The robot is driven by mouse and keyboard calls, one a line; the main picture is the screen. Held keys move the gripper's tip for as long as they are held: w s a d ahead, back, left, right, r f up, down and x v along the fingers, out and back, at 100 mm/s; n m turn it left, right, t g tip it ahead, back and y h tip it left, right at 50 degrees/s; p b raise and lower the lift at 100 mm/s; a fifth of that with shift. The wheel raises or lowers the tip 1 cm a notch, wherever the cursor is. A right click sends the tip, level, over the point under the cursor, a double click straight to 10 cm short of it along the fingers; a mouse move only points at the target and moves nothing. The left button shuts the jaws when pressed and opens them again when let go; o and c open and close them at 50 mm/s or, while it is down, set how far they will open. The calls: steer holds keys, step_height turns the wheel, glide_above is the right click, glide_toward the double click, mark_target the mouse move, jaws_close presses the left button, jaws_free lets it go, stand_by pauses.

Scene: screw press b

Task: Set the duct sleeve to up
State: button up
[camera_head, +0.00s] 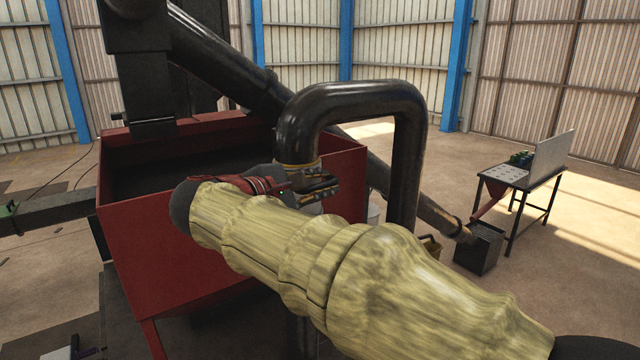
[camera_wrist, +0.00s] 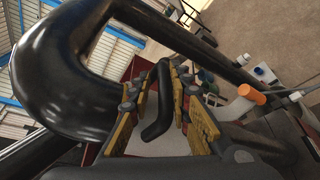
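The black duct (camera_head: 375,97) bends over in an upside-down U, and its left end comes down by the red hopper. A brass-coloured ring (camera_head: 298,165) shows at that end; the sleeve there is mostly hidden behind my arm and gripper. My gripper (camera_head: 318,186) is just below and beside this ring. In the wrist view the duct's bend (camera_wrist: 62,75) fills the left side. There my gripper (camera_wrist: 160,80) has its yellow-padded fingers apart, with a black bent bar (camera_wrist: 158,115) showing between them. I cannot tell whether the bar touches the fingers or belongs to the sleeve.
The red hopper (camera_head: 130,235) stands close on the left. A slanting dark tube (camera_head: 225,65) passes behind the duct to a dark bin (camera_head: 480,248). A table (camera_head: 542,178) stands at the right. In the wrist view an orange-capped white cylinder (camera_wrist: 250,95) is right of the fingers.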

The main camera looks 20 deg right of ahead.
steer(key=v, duration=1.2)
